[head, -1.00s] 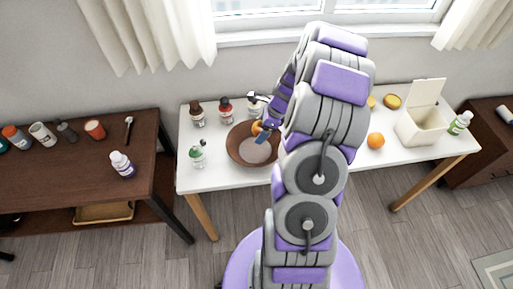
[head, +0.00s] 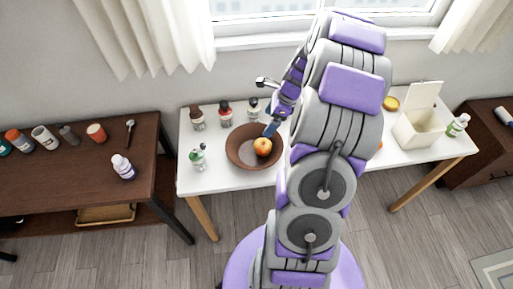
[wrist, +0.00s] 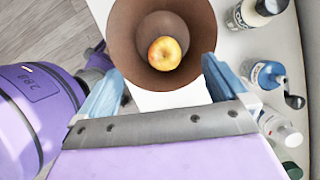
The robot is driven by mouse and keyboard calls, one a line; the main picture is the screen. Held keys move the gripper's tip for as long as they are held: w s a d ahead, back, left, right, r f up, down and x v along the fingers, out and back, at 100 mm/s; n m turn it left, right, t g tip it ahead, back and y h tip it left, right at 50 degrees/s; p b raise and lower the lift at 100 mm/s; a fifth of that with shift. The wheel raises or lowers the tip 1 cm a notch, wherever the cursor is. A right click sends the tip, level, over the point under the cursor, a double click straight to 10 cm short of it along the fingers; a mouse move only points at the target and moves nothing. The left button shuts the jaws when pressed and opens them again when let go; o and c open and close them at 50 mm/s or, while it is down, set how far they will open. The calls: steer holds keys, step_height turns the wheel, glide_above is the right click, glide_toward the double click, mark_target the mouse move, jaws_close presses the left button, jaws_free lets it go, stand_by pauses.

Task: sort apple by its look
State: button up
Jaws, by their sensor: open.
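A yellow-red apple (head: 263,147) lies in a brown bowl (head: 236,155) on the white table. In the wrist view the apple (wrist: 164,53) rests on the bowl's inner floor, and the bowl's wall (wrist: 122,45) shows around it. My gripper (head: 270,130) is above the bowl's right rim in the head view. In the wrist view its two blue fingers (wrist: 158,84) are spread wide with nothing between them. The apple is beyond the fingertips, apart from them. A white box (head: 418,129) with its lid raised stands on the right of the table.
Several bottles stand behind the bowl, among them a red one (head: 226,113). A green-capped bottle (head: 198,158) stands left of it. A yellow-orange fruit (head: 391,103) lies near the box. My arm hides the table's middle.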

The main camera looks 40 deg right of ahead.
steer(key=p+v, duration=0.1)
steer(key=v, duration=0.7)
steer(key=shift+r, duration=0.45)
steer(key=shift+s+a, duration=0.1)
steer(key=shift+a, duration=0.3)
steer(key=s+a+r+n+g, duration=0.1)
steer(key=a+r+n, duration=0.1)
steer(key=a+n, duration=0.35)
steer(key=s+a+r+n+g, duration=0.1)
steer(key=s+a+r+n, duration=0.15)
steer(key=a, duration=0.55)
steer(key=s+a+r+n+g, duration=0.1)
steer(key=a+r+n, duration=0.1)
steer(key=a+n, duration=0.35)
steer(key=s+a+n+h, duration=0.1)
steer(key=s+a+n, duration=0.5)
steer(key=s, duration=0.3)
steer(key=s+a+r+n+g+h, duration=0.1)
steer(key=s+a+n+h, duration=0.1)
steer(key=s+a+n, duration=0.4)
steer(key=s+n, duration=0.1)
steer(key=s, duration=0.2)
steer(key=shift+a+r+n+g+h, duration=0.15)
steer(key=shift+r+n+g+h, duration=0.1)
steer(key=shift+n+g+h, duration=0.1)
steer(key=shift+w, duration=0.1)
